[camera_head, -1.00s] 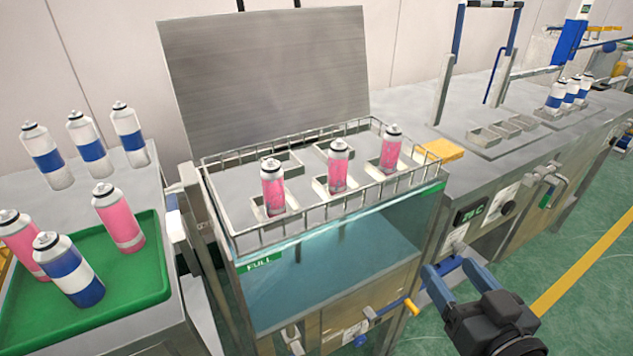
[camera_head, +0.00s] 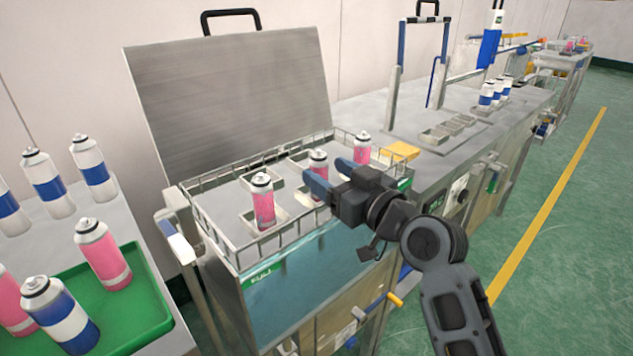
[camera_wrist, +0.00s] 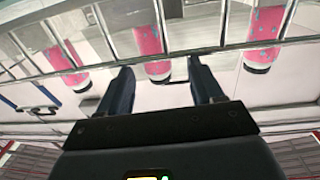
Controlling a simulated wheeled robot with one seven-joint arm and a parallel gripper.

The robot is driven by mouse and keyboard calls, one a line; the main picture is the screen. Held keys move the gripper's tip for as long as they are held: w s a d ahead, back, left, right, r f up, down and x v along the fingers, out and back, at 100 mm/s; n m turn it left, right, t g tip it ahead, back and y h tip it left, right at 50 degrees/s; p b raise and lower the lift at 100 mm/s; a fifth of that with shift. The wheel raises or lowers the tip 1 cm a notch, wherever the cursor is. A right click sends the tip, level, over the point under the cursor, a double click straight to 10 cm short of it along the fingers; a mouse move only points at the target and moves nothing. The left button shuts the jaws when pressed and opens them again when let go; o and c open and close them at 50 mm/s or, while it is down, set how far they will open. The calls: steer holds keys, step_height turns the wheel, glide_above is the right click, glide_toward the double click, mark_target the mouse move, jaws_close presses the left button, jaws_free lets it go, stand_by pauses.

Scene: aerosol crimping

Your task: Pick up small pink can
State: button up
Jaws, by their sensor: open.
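Three small pink cans with silver tops and black nozzles stand upright in compartments of the wire basket (camera_head: 231,253): the left can (camera_head: 263,205), the middle can (camera_head: 317,165) and the right can (camera_head: 361,148). My gripper (camera_head: 331,174) is open and empty, near the basket's front rail by the middle can, which its fingers partly hide. The wrist view shows the cans upside down beyond a rail. There the middle can (camera_wrist: 150,38) lies beyond the gap between my fingers (camera_wrist: 160,72), apart from them.
A green tray (camera_head: 140,318) at left holds two pink cans and a blue-and-white can (camera_head: 60,315). Several blue-and-white cans stand behind it. A raised metal lid (camera_head: 235,85) stands behind the basket. A yellow block (camera_head: 400,151) lies right of the basket.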

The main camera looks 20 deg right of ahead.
mark_target(325, 168)
steer(key=shift+x, duration=1.9)
steer(key=shift+d, duration=0.15)
steer(key=shift+c, duration=0.4)
steer(key=c, duration=1)
steer(key=shift+r, duration=0.1)
